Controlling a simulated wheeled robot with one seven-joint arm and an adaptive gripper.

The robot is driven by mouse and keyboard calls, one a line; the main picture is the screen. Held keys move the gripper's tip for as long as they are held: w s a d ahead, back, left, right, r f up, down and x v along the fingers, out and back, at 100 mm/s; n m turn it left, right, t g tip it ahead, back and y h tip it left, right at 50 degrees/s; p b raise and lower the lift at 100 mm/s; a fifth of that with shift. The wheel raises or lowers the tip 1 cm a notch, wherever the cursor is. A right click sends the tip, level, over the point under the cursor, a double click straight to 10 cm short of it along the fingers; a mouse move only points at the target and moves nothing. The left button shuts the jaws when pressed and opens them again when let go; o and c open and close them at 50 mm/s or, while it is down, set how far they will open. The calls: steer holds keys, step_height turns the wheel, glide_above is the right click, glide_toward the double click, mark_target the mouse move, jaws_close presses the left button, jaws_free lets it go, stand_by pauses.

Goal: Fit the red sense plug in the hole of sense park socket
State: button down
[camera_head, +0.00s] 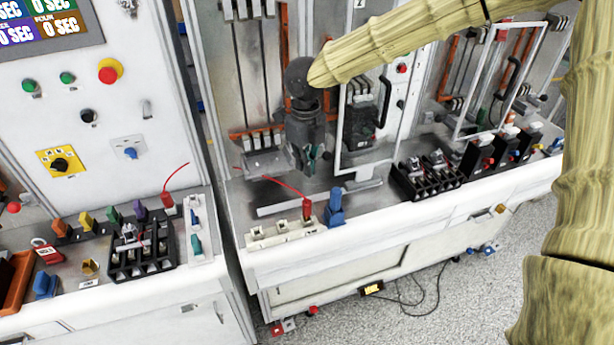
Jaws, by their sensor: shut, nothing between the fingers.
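A red plug (307,208) with a thin red wire stands upright at the right end of a white socket strip (268,240) on the middle bench. The strip has square holes to its left; which one is the sense park socket I cannot tell. A second red plug (168,200), also with a red wire, stands on the left bench beside a narrow white block (200,245). No label tells me which is the sense plug. My gripper (311,163) is shut and empty, pointing down above and behind the strip, apart from the red plug.
A blue plug-like part (335,208) stands right of the strip. A black tray (410,190) of small parts lies farther right. Another black tray (135,270) is on the left bench. A narrow gap separates the benches. An upright panel with a white frame stands behind my gripper.

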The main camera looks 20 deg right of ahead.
mark_target(307, 203)
steer(key=f+m, duration=0.1)
steer(key=m, duration=0.3)
steer(key=f+m, duration=0.2)
steer(key=m, duration=0.2)
steer(key=f+m, duration=0.2)
steer(key=m, duration=0.2)
steer(key=shift+d, duration=0.2)
steer(key=shift+f+b, duration=2)
steer(key=shift+f, duration=1)
steer(key=shift+s+f, duration=0.1)
steer(key=shift+f, duration=0.4)
steer(key=shift+r, duration=0.1)
step_height(307, 203, up, 3)
steer(key=shift+f+p, duration=0.1)
steer(key=shift+p, duration=1.05)
step_height(307, 203, up, 12)
steer(key=shift+f, duration=0.1)
